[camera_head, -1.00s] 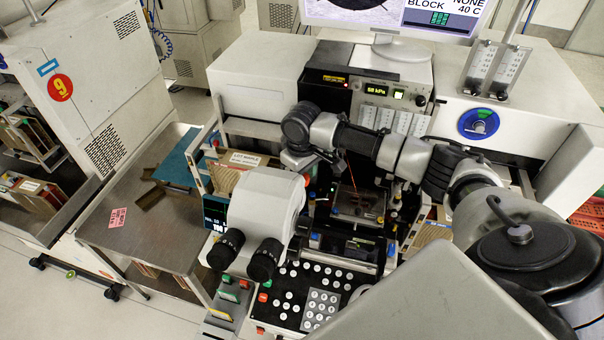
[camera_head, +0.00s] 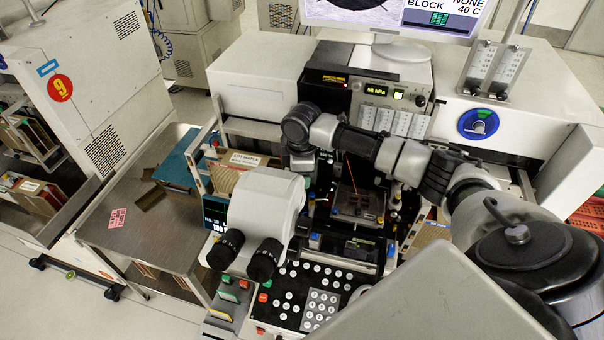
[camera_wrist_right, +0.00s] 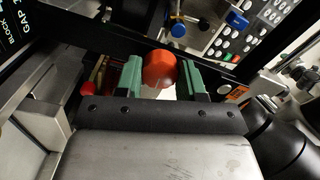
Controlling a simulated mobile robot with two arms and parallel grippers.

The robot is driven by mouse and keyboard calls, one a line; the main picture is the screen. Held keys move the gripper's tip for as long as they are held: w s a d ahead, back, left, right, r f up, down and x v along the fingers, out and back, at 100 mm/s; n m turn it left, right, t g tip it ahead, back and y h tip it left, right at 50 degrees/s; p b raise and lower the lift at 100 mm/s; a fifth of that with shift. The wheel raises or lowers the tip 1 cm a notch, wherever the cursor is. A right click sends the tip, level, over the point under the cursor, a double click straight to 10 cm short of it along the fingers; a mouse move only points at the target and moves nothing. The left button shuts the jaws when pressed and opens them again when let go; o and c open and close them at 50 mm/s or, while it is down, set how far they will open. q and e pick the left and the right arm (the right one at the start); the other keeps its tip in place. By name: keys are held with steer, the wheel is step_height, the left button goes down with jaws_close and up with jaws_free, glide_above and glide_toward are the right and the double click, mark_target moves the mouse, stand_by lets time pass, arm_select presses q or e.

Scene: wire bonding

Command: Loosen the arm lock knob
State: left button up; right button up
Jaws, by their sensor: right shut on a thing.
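An orange-red faceted knob (camera_wrist_right: 159,69) sits between the two green fingers of my right gripper (camera_wrist_right: 160,75) in the right wrist view. The gripper is shut on the knob, with one finger on each side of it. In the head view my right arm reaches from the right across the bonding machine, and its wrist is behind the white microscope head (camera_head: 262,207). The gripper's fingers and the knob cannot be made out there. My left gripper is not in view.
A black keypad panel (camera_head: 305,297) lies in front of the microscope. A magazine rack (camera_head: 247,160) stands left of the wrist. The bonding stage (camera_head: 358,205) is below my forearm. A steel table (camera_head: 150,240) at the left has bare room.

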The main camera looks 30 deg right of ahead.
steer(key=shift+n, duration=0.3)
steer(key=o, duration=0.9)
steer(key=shift+o, duration=0.2)
